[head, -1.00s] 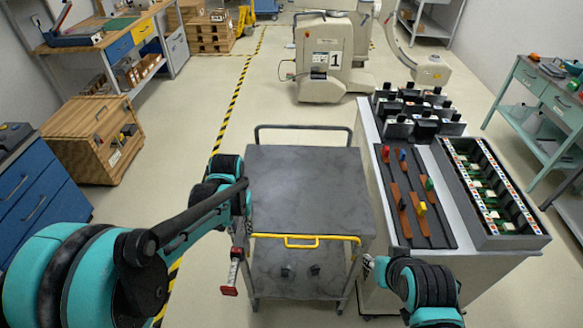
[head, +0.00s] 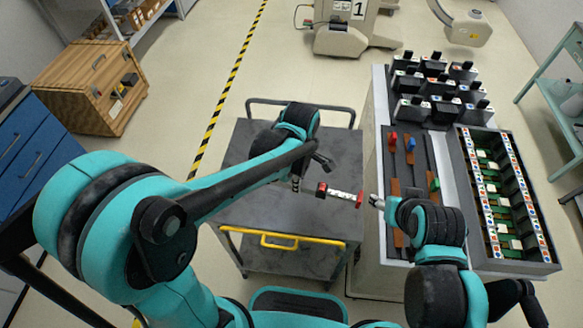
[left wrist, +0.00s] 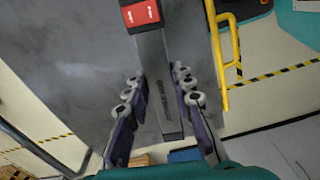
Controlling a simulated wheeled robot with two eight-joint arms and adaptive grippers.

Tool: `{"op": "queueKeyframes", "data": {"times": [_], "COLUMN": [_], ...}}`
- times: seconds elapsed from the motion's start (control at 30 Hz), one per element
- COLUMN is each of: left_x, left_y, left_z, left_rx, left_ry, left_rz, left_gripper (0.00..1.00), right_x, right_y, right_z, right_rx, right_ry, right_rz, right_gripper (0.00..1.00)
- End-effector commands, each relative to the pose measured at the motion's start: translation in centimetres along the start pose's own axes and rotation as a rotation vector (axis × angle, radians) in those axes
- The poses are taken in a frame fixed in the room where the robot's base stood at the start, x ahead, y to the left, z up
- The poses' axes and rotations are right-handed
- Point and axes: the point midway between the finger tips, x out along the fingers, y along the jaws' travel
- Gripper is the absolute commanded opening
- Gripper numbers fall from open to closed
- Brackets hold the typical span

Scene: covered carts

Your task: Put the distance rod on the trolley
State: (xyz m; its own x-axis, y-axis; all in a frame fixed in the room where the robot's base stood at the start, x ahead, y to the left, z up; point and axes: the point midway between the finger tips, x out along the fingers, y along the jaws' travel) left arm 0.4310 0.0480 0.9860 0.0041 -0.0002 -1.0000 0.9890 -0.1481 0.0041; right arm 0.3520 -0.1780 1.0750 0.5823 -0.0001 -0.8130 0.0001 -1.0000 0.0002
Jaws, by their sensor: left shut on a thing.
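The distance rod (head: 345,195) is a slim bar with a red end, and it lies nearly level over the trolley (head: 290,218) in the head view. My left gripper (head: 318,183) is shut on it. In the left wrist view the grey rod (left wrist: 157,65) runs between the fingers of my left gripper (left wrist: 158,88), with a red block at its far end. The trolley's dark grey top (left wrist: 60,70) shows below; I cannot tell whether the rod touches it. My right gripper (head: 376,202) is beside the trolley's right edge, near the rod's red end; its jaw opening is unclear.
A yellow handle (head: 290,241) runs along the trolley's near edge. A white cart (head: 378,255) with several black holders, coloured handles and a slotted tray stands close on the right. A wooden crate (head: 85,90) and blue drawers (head: 25,150) are at left. Much of the trolley top is bare.

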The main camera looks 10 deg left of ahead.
Motion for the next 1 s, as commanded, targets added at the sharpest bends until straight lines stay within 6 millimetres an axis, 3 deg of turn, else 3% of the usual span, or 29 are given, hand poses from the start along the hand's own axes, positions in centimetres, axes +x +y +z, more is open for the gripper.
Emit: {"op": "queueKeyframes", "data": {"times": [0.1, 0.23, 0.7, 1.0], "left_x": [-0.3, 0.2, 6.2, 8.2], "left_y": [-0.3, 0.0, 4.8, 5.4], "left_z": [0.9, 0.6, -7.9, -8.9], "left_rx": [-0.102, -0.153, -0.156, -0.152], "left_ry": [0.0, 0.0, 0.0, 0.0], "left_rz": [0.001, 0.001, 0.001, 0.0], "left_gripper": [0.0, 0.0, 0.0, 0.0], "right_x": [-0.2, 0.0, 2.5, 3.1], "right_y": [0.0, 0.0, 0.0, 0.0], "right_z": [-0.2, 0.0, 1.8, 2.2], "right_rx": [0.0, 0.0, 0.0, 0.0], "right_ry": [0.0, 0.0, 0.0, 0.0], "right_rz": [0.0, 0.0, 0.0, 0.0], "right_gripper": [0.55, 0.55, 0.55, 0.55]}}
